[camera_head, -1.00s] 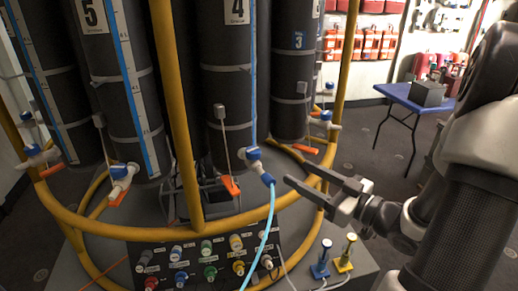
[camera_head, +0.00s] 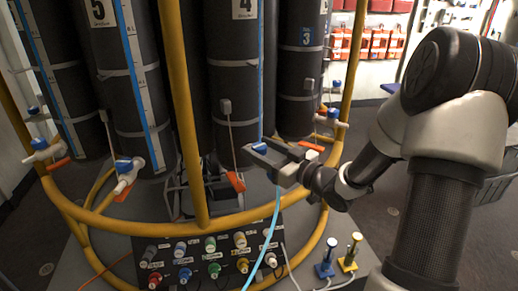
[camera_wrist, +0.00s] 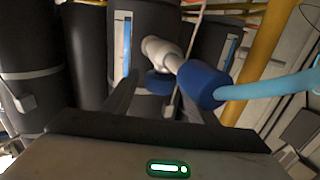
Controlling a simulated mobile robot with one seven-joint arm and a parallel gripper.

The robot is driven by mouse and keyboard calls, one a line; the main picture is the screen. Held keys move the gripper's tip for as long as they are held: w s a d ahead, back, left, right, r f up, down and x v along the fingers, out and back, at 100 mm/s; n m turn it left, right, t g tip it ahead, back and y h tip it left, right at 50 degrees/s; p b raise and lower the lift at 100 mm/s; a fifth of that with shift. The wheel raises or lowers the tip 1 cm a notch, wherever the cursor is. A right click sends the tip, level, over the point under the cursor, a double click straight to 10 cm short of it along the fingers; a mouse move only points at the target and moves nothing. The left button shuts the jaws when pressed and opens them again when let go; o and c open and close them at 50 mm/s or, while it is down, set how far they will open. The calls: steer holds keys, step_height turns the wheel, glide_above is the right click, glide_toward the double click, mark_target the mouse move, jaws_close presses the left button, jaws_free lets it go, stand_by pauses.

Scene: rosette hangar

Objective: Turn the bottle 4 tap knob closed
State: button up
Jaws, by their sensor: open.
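Bottle 4 (camera_head: 235,90) is the dark upright cylinder with the "4" label. Its tap has a blue knob (camera_wrist: 160,83) below a white valve body (camera_wrist: 155,46), and a blue fitting (camera_wrist: 203,84) joined to a light-blue hose (camera_wrist: 268,89). My gripper (camera_head: 257,153) is at this tap and hides most of it in the head view. In the wrist view its two dark fingers (camera_wrist: 158,98) are apart, with the blue knob seen between them near the tips. I cannot tell whether either finger touches the knob.
A yellow tubular frame (camera_head: 183,110) rings the bottles, with an upright left of bottle 4. An orange tag (camera_head: 235,181) hangs left of my gripper. A panel with several coloured knobs (camera_head: 212,256) is below. Bottle 5's tap (camera_head: 128,172) is at left.

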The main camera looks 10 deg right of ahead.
steer(key=shift+w+a, duration=0.2)
steer(key=shift+w, duration=0.15)
steer(key=shift+c, duration=0.5)
steer(key=c, duration=1)
steer(key=shift+a+h+b, duration=0.1)
steer(key=shift+h+b, duration=0.2)
steer(key=shift+b, duration=0.05)
steer(key=shift+m+t+h, duration=0.7)
steer(key=shift+m+h, duration=0.1)
steer(key=o, duration=1.1)
